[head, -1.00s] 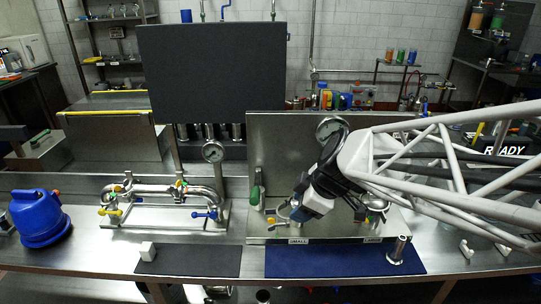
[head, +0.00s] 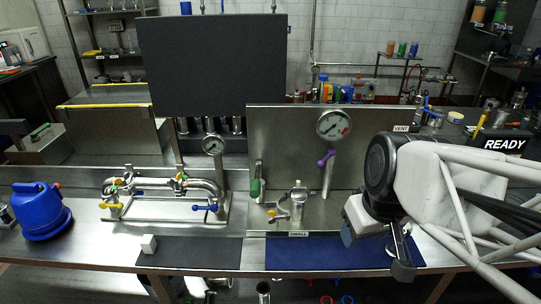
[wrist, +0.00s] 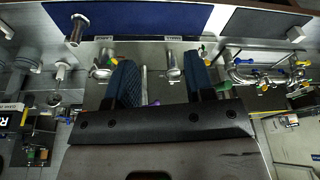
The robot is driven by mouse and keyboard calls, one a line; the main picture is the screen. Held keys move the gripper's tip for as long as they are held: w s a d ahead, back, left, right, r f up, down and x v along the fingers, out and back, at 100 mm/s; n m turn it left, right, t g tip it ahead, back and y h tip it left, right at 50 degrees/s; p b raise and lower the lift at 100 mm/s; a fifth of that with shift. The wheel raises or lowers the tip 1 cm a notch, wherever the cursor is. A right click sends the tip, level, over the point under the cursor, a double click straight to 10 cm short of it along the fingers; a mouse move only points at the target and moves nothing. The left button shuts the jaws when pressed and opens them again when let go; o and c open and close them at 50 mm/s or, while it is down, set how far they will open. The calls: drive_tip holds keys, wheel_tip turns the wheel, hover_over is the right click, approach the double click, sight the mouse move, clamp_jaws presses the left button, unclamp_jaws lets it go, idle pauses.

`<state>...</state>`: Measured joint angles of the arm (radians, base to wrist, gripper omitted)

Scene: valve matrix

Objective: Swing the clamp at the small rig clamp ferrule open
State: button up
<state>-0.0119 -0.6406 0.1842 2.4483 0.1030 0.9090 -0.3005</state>
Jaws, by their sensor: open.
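The small rig (head: 298,203) is a short steel pipe stub on the panel base, behind its "SMALL" label (head: 299,234). In the wrist view the small rig (wrist: 173,66) appears upside down, beside one finger. My gripper (head: 376,254) is open and empty, to the right and front of the small rig, apart from it. Its two blue-padded fingers also show in the wrist view (wrist: 161,78). My arm hides the large rig in the head view.
The large rig (wrist: 103,66) shows in the wrist view. A gauge (head: 333,125) and a purple-handled valve (head: 327,160) stand behind the small rig. A green-handled part (head: 255,187) is left of it. The blue mat (head: 300,255) in front looks clear at its left.

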drive_tip(key=w+a+f+n+t+h, duration=0.1)
drive_tip(key=w+a+f+n+t, duration=0.1)
drive_tip(key=w+a+n, duration=0.75)
drive_tip(key=w+a+f+n+t+h, duration=0.1)
drive_tip(key=w+a+f+n+t, duration=0.2)
drive_tip(key=w+a+n, duration=0.7)
drive_tip(key=n+h, duration=0.5)
drive_tip(key=n, duration=0.1)
approach(266, 206)
drive_tip(key=f, duration=0.1)
wheel_tip(266, 206, down, 5)
drive_tip(key=w+a+n+h, duration=0.1)
drive_tip(key=w+n+h, duration=0.1)
drive_tip(key=n+h, duration=0.7)
drive_tip(key=n, duration=0.4)
drive_tip(key=shift+w+a+f+t+h, duration=0.15)
drive_tip(key=shift+w+a+t+h, duration=0.15)
drive_tip(key=shift+w+h, duration=0.1)
drive_tip(key=shift+d, duration=0.15)
drive_tip(key=shift+x, duration=3.8)
